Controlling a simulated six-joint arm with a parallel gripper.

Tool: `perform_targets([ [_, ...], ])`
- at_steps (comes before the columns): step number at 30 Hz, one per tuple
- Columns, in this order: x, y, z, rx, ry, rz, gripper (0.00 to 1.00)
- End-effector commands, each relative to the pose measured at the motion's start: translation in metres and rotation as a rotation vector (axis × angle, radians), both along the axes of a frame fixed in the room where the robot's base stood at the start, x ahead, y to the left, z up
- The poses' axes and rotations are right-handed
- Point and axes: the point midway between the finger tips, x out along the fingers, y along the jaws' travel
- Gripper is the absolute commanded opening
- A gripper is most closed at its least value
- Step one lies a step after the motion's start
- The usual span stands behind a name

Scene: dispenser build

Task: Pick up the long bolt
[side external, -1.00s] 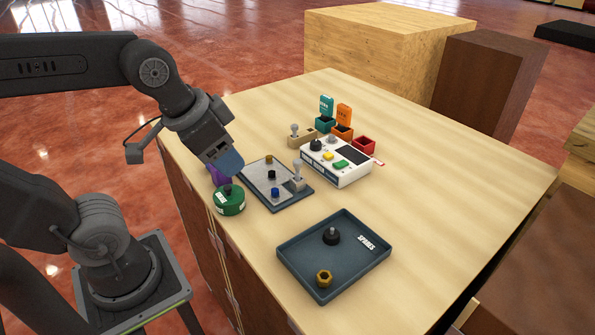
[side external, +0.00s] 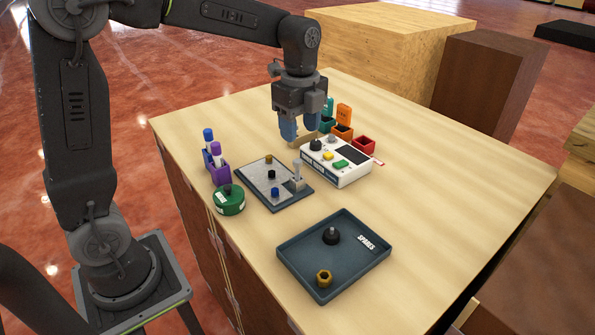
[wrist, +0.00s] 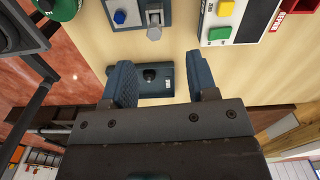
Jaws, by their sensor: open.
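My gripper (side external: 300,131) is open and points down over the tan block (side external: 302,142) behind the white control box. Its blue fingers stand apart with nothing seen held between them; the wrist view shows them too (wrist: 160,75). The fingers hide most of the tan block and the grey round-topped piece that stood at it. Another grey round-topped piece (side external: 297,170) stands upright in a bracket at the right end of the grey plate (side external: 264,180); it also shows in the wrist view (wrist: 154,32). I cannot tell for sure which piece is the long bolt.
The white control box (side external: 350,174) is close to the fingers, with teal, orange and red bins (side external: 365,144) behind it. Purple and blue holders (side external: 220,173) and a green round container (side external: 229,201) stand left. The spares tray (side external: 350,275) is in front. The table's right side is clear.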

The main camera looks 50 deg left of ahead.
Motion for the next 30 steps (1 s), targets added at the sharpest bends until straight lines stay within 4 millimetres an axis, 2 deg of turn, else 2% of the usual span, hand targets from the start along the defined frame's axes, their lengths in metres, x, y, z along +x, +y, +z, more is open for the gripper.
perform_targets([
  [3, -0.001, 0.000, -0.024, 0.000, 0.003, 0.001, 0.53],
  [6, -0.001, 0.000, -0.038, 0.000, 0.002, 0.001, 0.53],
  [14, -0.003, -0.001, -0.057, 0.000, 0.002, 0.002, 0.53],
  [21, -0.009, -0.003, -0.091, 0.000, 0.002, 0.003, 0.53],
  [25, -0.008, -0.003, -0.099, 0.000, -0.001, 0.003, 0.53],
  [30, -0.008, -0.003, -0.100, 0.000, -0.003, 0.003, 0.53],
])
